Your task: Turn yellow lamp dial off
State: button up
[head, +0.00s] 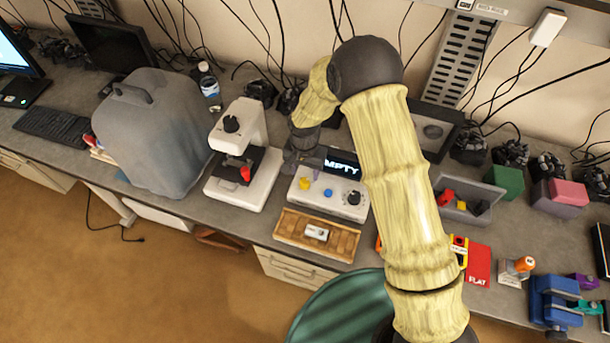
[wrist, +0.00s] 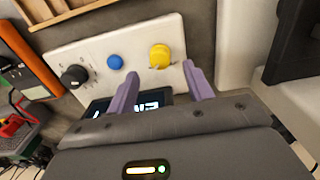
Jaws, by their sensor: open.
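The yellow lamp dial (head: 304,183) is on the sloped front of a white control box (head: 325,200), left of a blue dial (head: 328,193) and a black knob (head: 353,197). In the wrist view the yellow dial (wrist: 159,55) has a small pointer at its lower edge; the blue dial (wrist: 115,62) and black knob (wrist: 74,77) lie to its left. My open gripper (wrist: 161,72) has its two purple fingers apart, with the yellow dial just beyond and between their tips. Contact cannot be told. The box's display (head: 342,165) is partly hidden by my gripper.
A white microscope-like device (head: 257,190) stands close on the left. A wooden tray (head: 290,239) lies in front of the box. A grey bin (head: 470,214) with coloured pieces is to the right. A grey covered shape (head: 150,125) and a bottle (head: 210,90) are farther left.

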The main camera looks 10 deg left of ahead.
aim_at(305, 180)
jog(key=shift+f+p, duration=0.65)
jog(key=shift+f, duration=1.7)
jog(key=c, duration=1)
jog(key=shift+o, duration=0.2)
